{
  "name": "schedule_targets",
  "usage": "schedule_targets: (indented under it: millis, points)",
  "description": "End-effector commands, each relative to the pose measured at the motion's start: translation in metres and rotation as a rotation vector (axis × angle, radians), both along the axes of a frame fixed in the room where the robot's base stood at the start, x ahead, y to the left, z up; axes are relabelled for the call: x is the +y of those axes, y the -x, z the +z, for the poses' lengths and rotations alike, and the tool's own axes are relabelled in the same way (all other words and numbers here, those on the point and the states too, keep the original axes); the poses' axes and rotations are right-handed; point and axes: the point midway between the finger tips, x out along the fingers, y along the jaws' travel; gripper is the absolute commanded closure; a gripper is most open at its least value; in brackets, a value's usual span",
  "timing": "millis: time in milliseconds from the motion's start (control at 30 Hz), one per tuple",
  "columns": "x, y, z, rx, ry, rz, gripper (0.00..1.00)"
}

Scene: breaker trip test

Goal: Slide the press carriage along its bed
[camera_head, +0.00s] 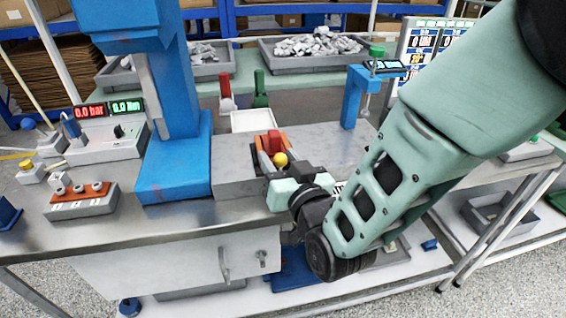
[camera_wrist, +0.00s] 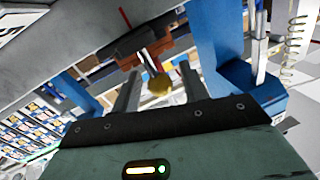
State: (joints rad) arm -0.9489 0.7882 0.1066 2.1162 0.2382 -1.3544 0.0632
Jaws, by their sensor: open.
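The press carriage (camera_head: 271,142) is an orange-brown block with a red upright part and a yellow ball knob (camera_head: 281,159) on its near side. It sits on the grey metal bed (camera_head: 236,178), right of the blue press column (camera_head: 172,80). My gripper (camera_head: 276,173) is open, low at the near edge of the bed, just in front of the knob. In the wrist view, the knob (camera_wrist: 160,85) shows between my two fingers (camera_wrist: 158,76), with the carriage (camera_wrist: 147,48) beyond. I cannot tell whether the fingers touch the knob. My wrist hides part of the bed's near right.
A blue stand (camera_head: 355,95) rises behind right. Grey trays (camera_head: 320,62) of parts lie on the rear bench. Bare bench shows around the bed's left front.

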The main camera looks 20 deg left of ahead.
Motion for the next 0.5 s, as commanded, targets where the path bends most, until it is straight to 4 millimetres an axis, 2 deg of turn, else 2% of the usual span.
schedule_targets:
  millis: [233, 500]
  points:
    - [-0.016, 0.016, -0.001, 0.001, 0.000, 0.001, 0.56]
    - [-0.060, 0.060, -0.003, 0.001, 0.001, 0.002, 0.56]
